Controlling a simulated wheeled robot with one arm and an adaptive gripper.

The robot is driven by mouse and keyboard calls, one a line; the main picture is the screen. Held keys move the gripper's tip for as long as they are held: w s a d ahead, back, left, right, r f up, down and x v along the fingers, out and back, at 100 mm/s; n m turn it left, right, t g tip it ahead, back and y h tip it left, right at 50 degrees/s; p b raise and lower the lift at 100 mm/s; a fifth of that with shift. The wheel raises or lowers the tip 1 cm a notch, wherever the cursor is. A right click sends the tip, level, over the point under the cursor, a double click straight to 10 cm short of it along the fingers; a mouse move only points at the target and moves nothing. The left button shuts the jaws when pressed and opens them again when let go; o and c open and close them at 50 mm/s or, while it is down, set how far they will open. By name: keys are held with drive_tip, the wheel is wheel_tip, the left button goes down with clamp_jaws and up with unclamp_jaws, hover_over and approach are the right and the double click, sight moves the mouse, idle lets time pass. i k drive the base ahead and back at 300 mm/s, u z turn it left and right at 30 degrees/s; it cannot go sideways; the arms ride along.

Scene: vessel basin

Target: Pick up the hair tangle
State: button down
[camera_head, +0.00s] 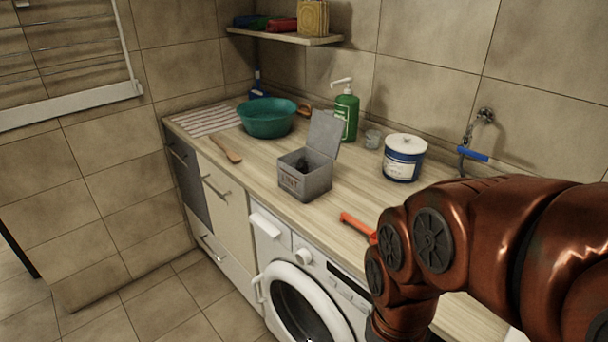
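No other hair tangle is clearly visible. My reddish-brown arm fills the lower right and hides part of the counter. My gripper is out of the picture, so its state does not show.
A teal basin (267,119), green pump bottle (346,113), small glass (373,139) and white-and-blue tub (404,159) stand on the counter (244,178). A wooden brush (226,150) lies near its front edge. An orange-handled object (357,226) lies beside my arm. A washing machine (303,291) is below.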

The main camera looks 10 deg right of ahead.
sight(303, 168)
drive_tip(key=k, duration=1.3)
drive_tip(key=u, duration=0.65)
drive_tip(key=i, duration=0.65)
drive_tip(key=u, duration=0.7)
drive_tip(key=i, duration=0.8)
drive_tip(key=z, duration=0.55)
drive_tip(key=i, duration=0.55)
drive_tip(key=z, duration=0.35)
